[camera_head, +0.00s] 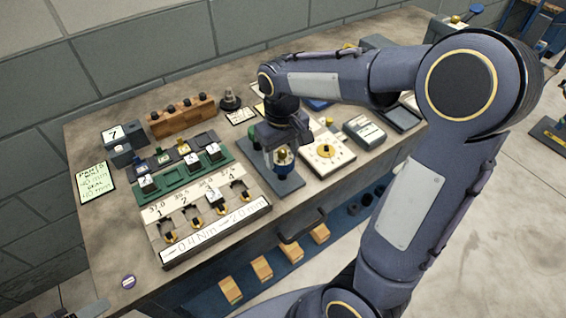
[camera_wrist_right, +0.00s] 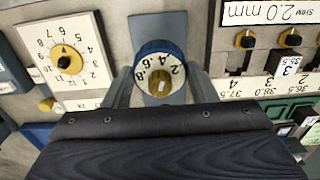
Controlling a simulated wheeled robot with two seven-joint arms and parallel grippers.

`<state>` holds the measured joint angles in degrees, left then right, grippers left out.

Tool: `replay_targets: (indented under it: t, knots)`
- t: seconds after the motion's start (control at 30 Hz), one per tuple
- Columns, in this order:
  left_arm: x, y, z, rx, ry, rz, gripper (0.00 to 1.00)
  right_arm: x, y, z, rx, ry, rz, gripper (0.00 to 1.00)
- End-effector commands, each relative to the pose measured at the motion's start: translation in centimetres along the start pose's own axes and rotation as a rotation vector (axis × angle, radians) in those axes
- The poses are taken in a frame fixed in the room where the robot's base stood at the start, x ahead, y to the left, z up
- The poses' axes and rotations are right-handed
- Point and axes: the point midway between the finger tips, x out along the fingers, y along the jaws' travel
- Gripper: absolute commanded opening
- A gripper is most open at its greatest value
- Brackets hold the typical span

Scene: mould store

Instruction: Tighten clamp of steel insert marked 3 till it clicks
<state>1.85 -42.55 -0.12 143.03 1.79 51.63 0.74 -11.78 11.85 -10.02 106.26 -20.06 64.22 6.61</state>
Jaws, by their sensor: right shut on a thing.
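My right gripper (camera_head: 283,158) is shut on a blue-ringed dial tool (camera_wrist_right: 160,75) with a white numbered face and a brass centre. The tool stands over a blue-grey plate (camera_head: 287,187); I cannot tell whether it touches the plate. The clamp fixture (camera_head: 215,228) lies to the left in the head view, with a row of brass-knobbed clamps. The steel insert marked 3 (camera_wrist_right: 291,65) sits in one of its slots, by its clamp knob (camera_wrist_right: 290,38); the insert also shows in the head view (camera_head: 215,194). My left gripper is not in view.
A white dial board (camera_head: 325,152) stands right of the tool.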

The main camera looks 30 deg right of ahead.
Motion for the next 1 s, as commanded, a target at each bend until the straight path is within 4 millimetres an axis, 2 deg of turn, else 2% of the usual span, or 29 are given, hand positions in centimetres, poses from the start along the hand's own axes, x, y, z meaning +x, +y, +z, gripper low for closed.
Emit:
replay_targets:
  t: [0.37, 1.0]
  knots:
    - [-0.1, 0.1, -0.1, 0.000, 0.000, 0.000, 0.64, -0.2, 0.0, 0.0, 0.000, 0.001, 0.000, 0.28]
    - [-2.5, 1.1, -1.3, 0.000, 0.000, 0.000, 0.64, -3.4, 0.0, 0.0, 0.000, 0.001, 0.000, 0.28]
